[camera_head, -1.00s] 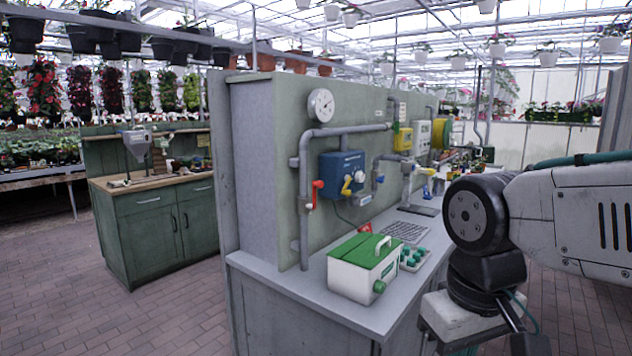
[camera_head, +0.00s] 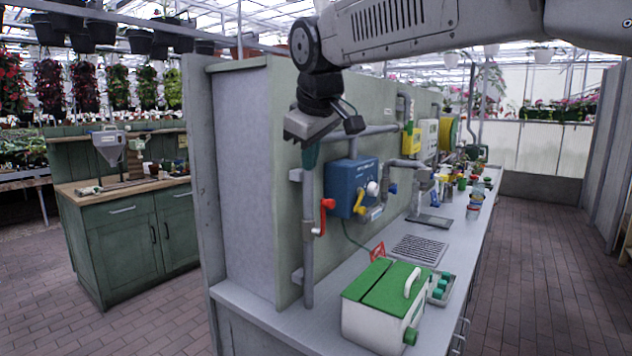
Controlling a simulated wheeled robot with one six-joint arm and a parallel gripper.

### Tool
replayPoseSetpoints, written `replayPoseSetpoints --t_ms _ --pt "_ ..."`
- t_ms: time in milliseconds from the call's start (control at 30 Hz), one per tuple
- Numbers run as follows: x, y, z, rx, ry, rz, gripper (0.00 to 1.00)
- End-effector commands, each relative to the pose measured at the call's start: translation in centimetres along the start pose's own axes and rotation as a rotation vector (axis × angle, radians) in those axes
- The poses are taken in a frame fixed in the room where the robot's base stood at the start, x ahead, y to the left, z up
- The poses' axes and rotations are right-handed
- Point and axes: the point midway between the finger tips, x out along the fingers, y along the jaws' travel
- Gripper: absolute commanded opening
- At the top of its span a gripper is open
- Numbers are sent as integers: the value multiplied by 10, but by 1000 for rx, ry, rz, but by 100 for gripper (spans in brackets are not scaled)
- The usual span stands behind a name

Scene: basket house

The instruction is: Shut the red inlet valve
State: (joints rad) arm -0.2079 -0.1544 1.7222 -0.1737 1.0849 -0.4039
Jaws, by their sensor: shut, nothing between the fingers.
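The red inlet valve (camera_head: 323,217) is a red lever on the grey vertical pipe (camera_head: 308,258) at the left of the panel, left of the blue box (camera_head: 341,184). Its handle hangs down along the pipe. My gripper (camera_head: 310,157) points down above the valve in the picture and is shut and empty. Its tip appears apart from the lever; the depth gap between them is hard to tell. My gripper and wrist hide the upper pipe and the gauge area.
A yellow lever (camera_head: 360,204) sits on the blue box. A white box with a green lid (camera_head: 383,310) stands on the grey bench (camera_head: 325,322) below, beside a vent grille (camera_head: 418,250). Small pots and bottles stand farther along. Brick floor is free at right.

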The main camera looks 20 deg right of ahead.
Motion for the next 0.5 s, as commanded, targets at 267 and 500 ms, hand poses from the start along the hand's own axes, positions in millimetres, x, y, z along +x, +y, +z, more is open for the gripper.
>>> replayPoseSetpoints --t_ms 267,500 --pt "48 22 18 33 -17 12 0" --pt "99 23 19 34 -18 12 0"
